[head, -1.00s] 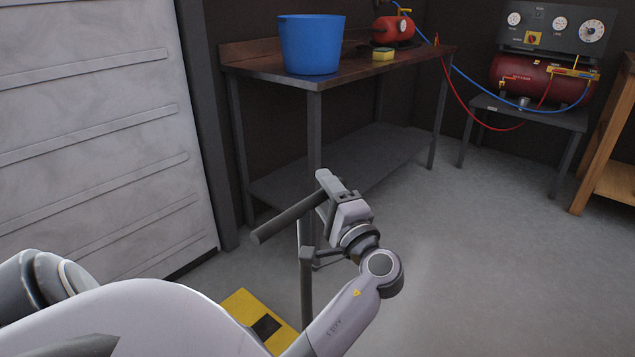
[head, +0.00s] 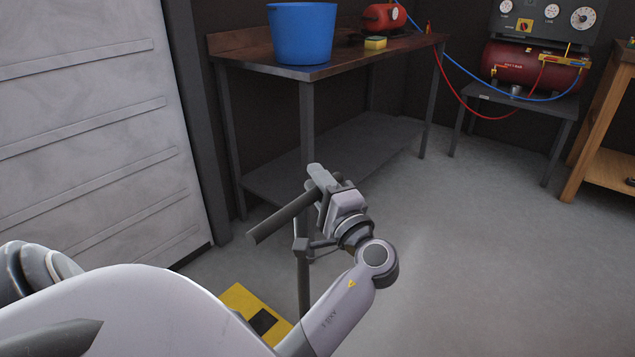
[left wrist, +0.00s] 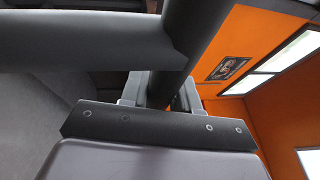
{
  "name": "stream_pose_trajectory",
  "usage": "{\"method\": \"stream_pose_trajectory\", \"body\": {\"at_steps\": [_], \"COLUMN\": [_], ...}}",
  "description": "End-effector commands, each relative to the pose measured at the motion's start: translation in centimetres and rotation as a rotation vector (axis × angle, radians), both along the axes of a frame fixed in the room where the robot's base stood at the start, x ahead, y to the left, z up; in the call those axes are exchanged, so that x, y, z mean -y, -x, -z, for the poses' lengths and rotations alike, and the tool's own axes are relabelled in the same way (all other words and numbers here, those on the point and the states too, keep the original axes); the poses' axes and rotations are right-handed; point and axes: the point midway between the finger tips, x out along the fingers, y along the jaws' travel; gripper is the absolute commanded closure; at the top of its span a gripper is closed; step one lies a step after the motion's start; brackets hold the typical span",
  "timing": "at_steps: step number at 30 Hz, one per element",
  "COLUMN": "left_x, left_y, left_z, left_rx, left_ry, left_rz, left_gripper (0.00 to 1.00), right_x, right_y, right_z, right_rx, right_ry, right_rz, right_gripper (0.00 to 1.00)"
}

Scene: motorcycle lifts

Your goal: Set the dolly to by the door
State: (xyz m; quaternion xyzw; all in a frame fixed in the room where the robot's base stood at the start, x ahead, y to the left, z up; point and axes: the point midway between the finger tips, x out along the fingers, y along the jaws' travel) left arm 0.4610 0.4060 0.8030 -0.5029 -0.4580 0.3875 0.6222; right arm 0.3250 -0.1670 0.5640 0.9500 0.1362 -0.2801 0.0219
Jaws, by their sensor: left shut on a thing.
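The dolly shows as a yellow deck (head: 250,305) with a dark patch low in the head view, a thin grey upright post and a dark handle bar (head: 278,221) on top. My left gripper (head: 322,187) is shut on the handle bar near its right end. In the left wrist view the dark bar (left wrist: 90,42) crosses close in front of the left gripper (left wrist: 165,95). The door (head: 85,120) is a pale ribbed panel at the left of the head view. My arm hides part of the deck. My right gripper is not in view.
A wooden-topped workbench (head: 255,58) with a blue bucket (head: 301,32) stands behind the handle. A red compressor tank (head: 520,67) sits on a metal stand at the back right, near a wooden bench (head: 600,140). The grey floor (head: 470,260) on the right is clear.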

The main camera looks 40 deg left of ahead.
Motion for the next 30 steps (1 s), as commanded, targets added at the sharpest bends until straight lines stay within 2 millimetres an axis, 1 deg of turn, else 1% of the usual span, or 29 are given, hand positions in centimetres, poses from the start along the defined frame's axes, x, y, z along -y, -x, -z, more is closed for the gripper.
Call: {"method": "stream_pose_trajectory", "body": {"at_steps": [5,8,11,14,17,24,27,30], "left_x": [-0.3,-1.2,-2.9,-5.4,-8.4,-16.2,-19.2,-21.7], "left_y": [0.0,0.2,0.4,0.7,1.0,1.9,2.2,2.5], "left_z": [0.0,-0.1,-0.1,-0.2,-0.3,-0.3,-0.2,-0.2], "left_rx": [-0.001,-0.001,-0.001,-0.001,0.000,0.002,0.003,0.003], "left_ry": [0.000,-0.003,-0.004,-0.006,-0.008,-0.008,-0.007,-0.007], "left_rz": [-0.001,-0.003,-0.004,-0.006,-0.007,-0.007,-0.006,-0.006], "left_gripper": [1.00,1.00,1.00,1.00,1.00,1.00,1.00,1.00], "right_x": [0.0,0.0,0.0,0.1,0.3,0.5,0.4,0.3], "right_y": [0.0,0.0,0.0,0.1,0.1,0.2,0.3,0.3], "right_z": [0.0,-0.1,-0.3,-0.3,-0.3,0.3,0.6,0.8], "right_rx": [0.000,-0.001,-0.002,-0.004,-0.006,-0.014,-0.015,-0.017], "right_ry": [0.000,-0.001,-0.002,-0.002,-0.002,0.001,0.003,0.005], "right_rz": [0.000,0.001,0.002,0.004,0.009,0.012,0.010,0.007], "right_gripper": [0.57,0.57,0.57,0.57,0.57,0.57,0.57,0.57]}}
